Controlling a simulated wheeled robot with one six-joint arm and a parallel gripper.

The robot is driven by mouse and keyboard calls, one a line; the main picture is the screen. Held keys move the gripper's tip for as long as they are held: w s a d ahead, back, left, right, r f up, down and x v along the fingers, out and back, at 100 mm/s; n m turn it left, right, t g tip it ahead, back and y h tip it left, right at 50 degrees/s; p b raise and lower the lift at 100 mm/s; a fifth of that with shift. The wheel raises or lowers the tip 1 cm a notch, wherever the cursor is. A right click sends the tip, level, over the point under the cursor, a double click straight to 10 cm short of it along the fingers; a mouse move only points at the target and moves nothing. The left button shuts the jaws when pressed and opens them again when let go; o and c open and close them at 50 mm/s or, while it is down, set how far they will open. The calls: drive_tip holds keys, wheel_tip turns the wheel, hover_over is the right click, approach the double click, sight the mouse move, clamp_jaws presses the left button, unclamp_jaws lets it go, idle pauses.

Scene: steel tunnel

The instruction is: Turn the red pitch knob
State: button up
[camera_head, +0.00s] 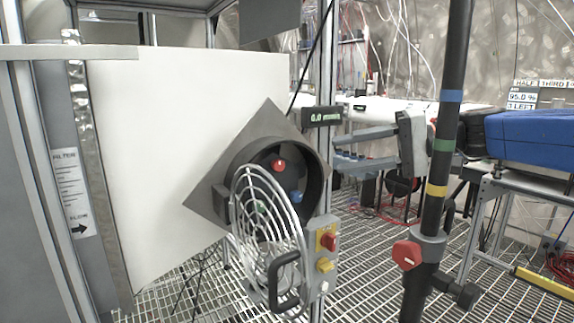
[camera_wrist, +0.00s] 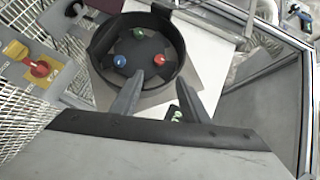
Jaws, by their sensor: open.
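The red pitch knob (camera_head: 279,165) sits at the top of the dark hub inside the round black fan housing (camera_head: 318,172). A blue knob (camera_head: 296,196) and a green knob (camera_head: 262,207) share the hub. The green one is partly behind the open wire grille (camera_head: 262,235). My gripper (camera_head: 337,152) is open and empty, to the right of the housing and pointing at it. In the wrist view my two fingers (camera_wrist: 160,78) are spread, and the red knob (camera_wrist: 159,60) shows between and just beyond their tips. No contact shows.
A grey box with a red switch (camera_head: 328,241) and a yellow knob (camera_head: 324,265) is below the housing. A dark pole with a red clamp knob (camera_head: 407,254) stands in front at right. A small display (camera_head: 322,116) reads 0.0. A white panel (camera_head: 190,150) is behind.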

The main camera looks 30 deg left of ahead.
sight(283, 165)
drive_tip(key=x, duration=1.3)
drive_tip(key=shift+s+a+f, duration=0.1)
drive_tip(key=shift+a+f, duration=0.1)
drive_tip(key=shift+a, duration=0.15)
clamp_jaws()
drive_tip(key=shift+f+m+g+y, duration=0.1)
drive_tip(key=shift+m+g+y, duration=0.2)
drive_tip(key=shift+m+y, duration=0.15)
unclamp_jaws()
drive_tip(key=shift+d, duration=0.1)
